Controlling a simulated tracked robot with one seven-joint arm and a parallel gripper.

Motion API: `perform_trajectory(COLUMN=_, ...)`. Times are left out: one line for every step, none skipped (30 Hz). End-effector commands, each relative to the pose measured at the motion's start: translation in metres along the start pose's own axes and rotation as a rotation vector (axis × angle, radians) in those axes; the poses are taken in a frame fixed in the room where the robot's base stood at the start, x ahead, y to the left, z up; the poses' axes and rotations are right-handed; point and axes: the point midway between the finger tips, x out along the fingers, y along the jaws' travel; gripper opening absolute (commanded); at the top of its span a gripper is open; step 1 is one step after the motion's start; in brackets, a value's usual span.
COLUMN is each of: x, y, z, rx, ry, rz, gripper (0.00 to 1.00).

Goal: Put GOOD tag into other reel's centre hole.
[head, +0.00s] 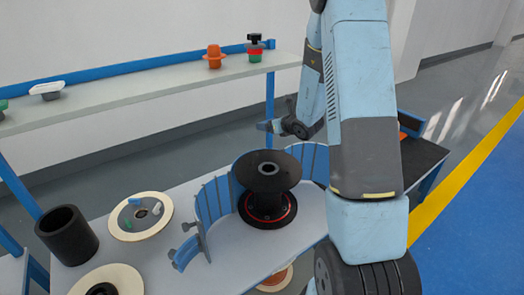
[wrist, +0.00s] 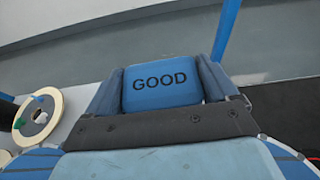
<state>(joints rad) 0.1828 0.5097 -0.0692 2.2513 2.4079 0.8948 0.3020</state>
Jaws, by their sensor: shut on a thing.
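My gripper (head: 273,126) is raised above and behind the black reel in the head view, pointing left. In the wrist view it is shut on the blue GOOD tag (wrist: 160,84), whose lettered face is towards the camera. The black reel (head: 268,167) stands upright on the table inside a curved blue guard; its centre hole faces up. A cream-rimmed reel (head: 118,225) lies to the left with small green, white and blue pieces on it. It also shows in the wrist view (wrist: 52,107). A second cream-rimmed reel (head: 128,277), with a black hub, is at the lower left.
A black hollow cylinder (head: 67,235) stands at the table's left. The blue guard (head: 214,199) curves around the black reel. A shelf (head: 150,92) behind holds an orange part (head: 214,57) and a stacked black, red and green part (head: 255,48). Bare table lies at the front.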

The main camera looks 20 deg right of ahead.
Motion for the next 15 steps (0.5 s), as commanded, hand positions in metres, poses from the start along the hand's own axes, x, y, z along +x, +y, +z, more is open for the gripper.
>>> perform_trajectory(x=-0.003, y=-0.007, z=-0.001, rx=0.004, ry=0.0, rz=-0.011, gripper=0.57)
perform_trajectory(x=-0.004, y=-0.011, z=-0.002, rx=0.006, ry=0.0, rz=-0.016, gripper=0.57)
perform_trajectory(x=-0.006, y=-0.015, z=-0.003, rx=0.008, ry=0.0, rz=-0.022, gripper=0.57)
perform_trajectory(x=-0.007, y=-0.017, z=-0.003, rx=0.01, ry=0.001, rz=-0.026, gripper=0.57)
perform_trajectory(x=-0.008, y=-0.019, z=-0.003, rx=0.011, ry=0.001, rz=-0.029, gripper=0.57)
perform_trajectory(x=-0.009, y=-0.022, z=-0.004, rx=0.012, ry=0.001, rz=-0.032, gripper=0.57)
perform_trajectory(x=-0.01, y=-0.023, z=-0.004, rx=0.013, ry=0.001, rz=-0.034, gripper=0.57)
perform_trajectory(x=-0.01, y=-0.025, z=-0.004, rx=0.014, ry=0.001, rz=-0.036, gripper=0.57)
perform_trajectory(x=-0.011, y=-0.025, z=-0.005, rx=0.014, ry=0.001, rz=-0.035, gripper=0.57)
perform_trajectory(x=-0.011, y=-0.026, z=-0.005, rx=0.012, ry=0.001, rz=-0.032, gripper=0.57)
perform_trajectory(x=-0.011, y=-0.025, z=-0.006, rx=0.01, ry=0.001, rz=-0.027, gripper=0.57)
perform_trajectory(x=-0.011, y=-0.025, z=-0.006, rx=0.005, ry=0.002, rz=-0.016, gripper=0.57)
perform_trajectory(x=-0.011, y=-0.023, z=-0.007, rx=-0.001, ry=0.002, rz=-0.003, gripper=0.57)
perform_trajectory(x=-0.011, y=-0.021, z=-0.008, rx=-0.008, ry=0.002, rz=0.014, gripper=0.57)
perform_trajectory(x=-0.011, y=-0.017, z=-0.009, rx=-0.02, ry=0.002, rz=0.04, gripper=0.57)
